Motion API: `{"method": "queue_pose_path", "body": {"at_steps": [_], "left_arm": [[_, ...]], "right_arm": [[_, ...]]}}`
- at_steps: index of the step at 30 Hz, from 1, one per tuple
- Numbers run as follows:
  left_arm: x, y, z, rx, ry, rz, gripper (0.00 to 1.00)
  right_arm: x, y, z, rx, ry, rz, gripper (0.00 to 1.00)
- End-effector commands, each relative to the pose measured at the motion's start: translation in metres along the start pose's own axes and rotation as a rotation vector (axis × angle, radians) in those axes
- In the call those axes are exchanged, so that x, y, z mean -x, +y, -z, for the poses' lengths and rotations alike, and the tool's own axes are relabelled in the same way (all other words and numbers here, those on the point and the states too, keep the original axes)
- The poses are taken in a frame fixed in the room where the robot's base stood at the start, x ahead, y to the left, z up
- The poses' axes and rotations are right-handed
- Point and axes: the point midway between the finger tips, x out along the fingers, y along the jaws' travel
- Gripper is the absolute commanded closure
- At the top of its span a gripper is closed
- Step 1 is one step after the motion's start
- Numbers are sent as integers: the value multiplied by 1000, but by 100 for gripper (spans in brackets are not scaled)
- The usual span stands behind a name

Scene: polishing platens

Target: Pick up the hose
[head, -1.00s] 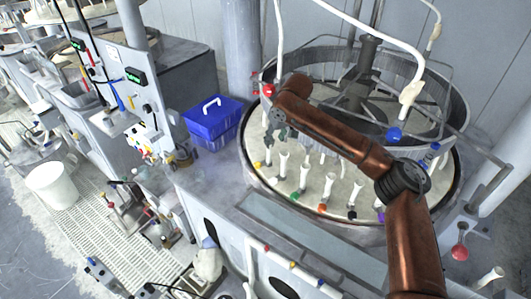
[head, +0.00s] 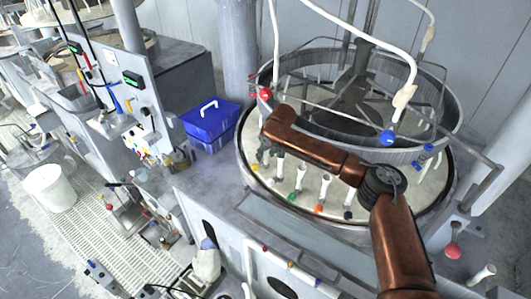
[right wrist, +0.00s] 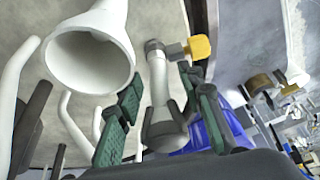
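A white hose (head: 275,45) hangs at the left of the round platen and shows a red end piece (head: 265,93). A second white hose (head: 362,37) hangs on the right with a blue end (head: 388,137). My right gripper (head: 263,153) is low over the platen's left edge. In the right wrist view the right gripper (right wrist: 160,115) has its green-padded fingers spread. A pale tube with a yellow knob (right wrist: 200,47) stands between or just beyond them; contact cannot be told. A wide white funnel-like mouth (right wrist: 92,58) is close at the left. My left gripper is out of view.
The platen (head: 425,190) carries several short white tubes with coloured fittings, such as one with an orange tip (head: 319,207). A metal ring wall (head: 452,100) rises behind. A blue box (head: 208,122) stands left of the platen. A red ball knob (head: 452,251) is at the right.

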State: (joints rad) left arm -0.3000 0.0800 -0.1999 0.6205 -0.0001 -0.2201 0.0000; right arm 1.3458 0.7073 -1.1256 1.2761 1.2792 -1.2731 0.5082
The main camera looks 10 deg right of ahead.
Motion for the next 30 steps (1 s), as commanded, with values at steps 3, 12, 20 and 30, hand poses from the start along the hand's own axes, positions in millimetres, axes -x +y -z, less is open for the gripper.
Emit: {"method": "queue_pose_path", "body": {"at_steps": [3, 12, 20, 30], "left_arm": [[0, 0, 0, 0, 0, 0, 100], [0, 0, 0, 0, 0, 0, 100], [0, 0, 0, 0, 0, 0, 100], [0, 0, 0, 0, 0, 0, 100]], "right_arm": [[0, 0, 0, 0, 1, 0, 65], [0, 0, 0, 0, 0, 0, 81], [1, 0, 0, 0, 1, 0, 99], [1, 1, 0, 0, 1, 0, 100]]}}
